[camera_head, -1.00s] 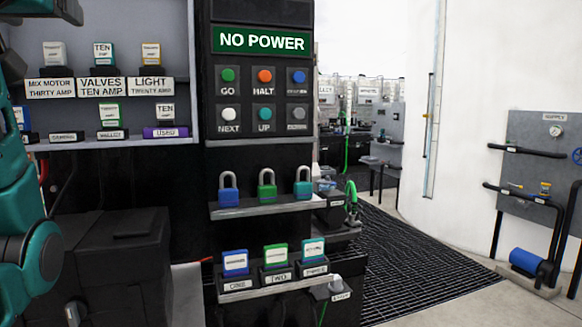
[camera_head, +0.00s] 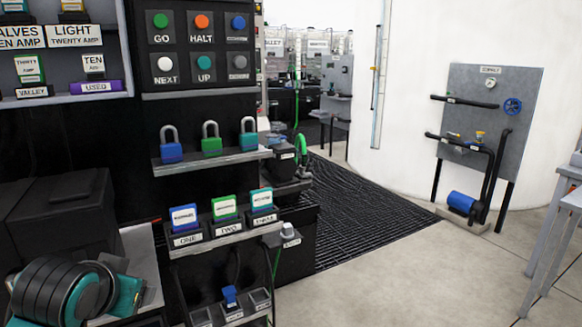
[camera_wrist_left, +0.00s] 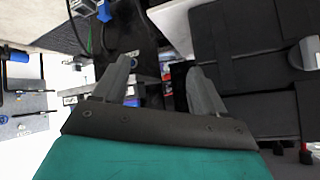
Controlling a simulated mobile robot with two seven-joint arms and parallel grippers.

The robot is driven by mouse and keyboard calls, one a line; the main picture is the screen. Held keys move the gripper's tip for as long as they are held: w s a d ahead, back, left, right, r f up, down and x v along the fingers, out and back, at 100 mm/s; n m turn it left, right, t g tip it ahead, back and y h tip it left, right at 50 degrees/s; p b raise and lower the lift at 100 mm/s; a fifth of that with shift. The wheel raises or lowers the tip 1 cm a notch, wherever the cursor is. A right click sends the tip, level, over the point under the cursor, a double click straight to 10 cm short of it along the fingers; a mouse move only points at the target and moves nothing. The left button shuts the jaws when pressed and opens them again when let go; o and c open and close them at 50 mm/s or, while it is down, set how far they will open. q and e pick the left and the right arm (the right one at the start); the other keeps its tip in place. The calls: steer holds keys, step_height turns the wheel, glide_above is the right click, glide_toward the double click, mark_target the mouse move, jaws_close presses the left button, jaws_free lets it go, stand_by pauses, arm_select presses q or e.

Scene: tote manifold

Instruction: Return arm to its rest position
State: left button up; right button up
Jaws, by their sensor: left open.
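My left gripper (camera_wrist_left: 158,90) shows in the left wrist view with its two grey fingers spread apart and nothing between them. In the head view a teal and black part of my arm (camera_head: 75,290) is at the lower left, beside a grey ledge; its fingers do not show there. My right gripper is in neither view.
A black panel stands ahead with buttons (camera_head: 202,48), a shelf of padlocks (camera_head: 212,145) and a lower shelf of labelled blocks (camera_head: 223,208). A black box (camera_head: 60,220) is at left. A grey table (camera_head: 560,210) is at right. The floor (camera_head: 400,270) between is clear.

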arm_select(q)
steer(key=s+d+f+g+h, duration=0.1)
steer(key=s+d+f+g, duration=0.2)
steer(key=s+f, duration=0.7)
steer(key=s+d+f+g+h, duration=0.2)
steer(key=s+d+f+g, duration=0.1)
steer(key=s+f, duration=0.8)
steer(key=w+d+m+t+h+p, duration=0.1)
steer(key=w+d+t+p, duration=0.2)
steer(key=w+t+p, duration=0.2)
steer(key=shift+w+d+f+t+p, duration=0.15)
steer(key=shift+w+f+t+p, duration=0.25)
steer(key=shift+t, duration=0.8)
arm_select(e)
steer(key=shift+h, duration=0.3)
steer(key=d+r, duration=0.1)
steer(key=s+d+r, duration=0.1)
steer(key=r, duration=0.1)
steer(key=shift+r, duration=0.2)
arm_select(q)
steer(key=shift+r, duration=0.1)
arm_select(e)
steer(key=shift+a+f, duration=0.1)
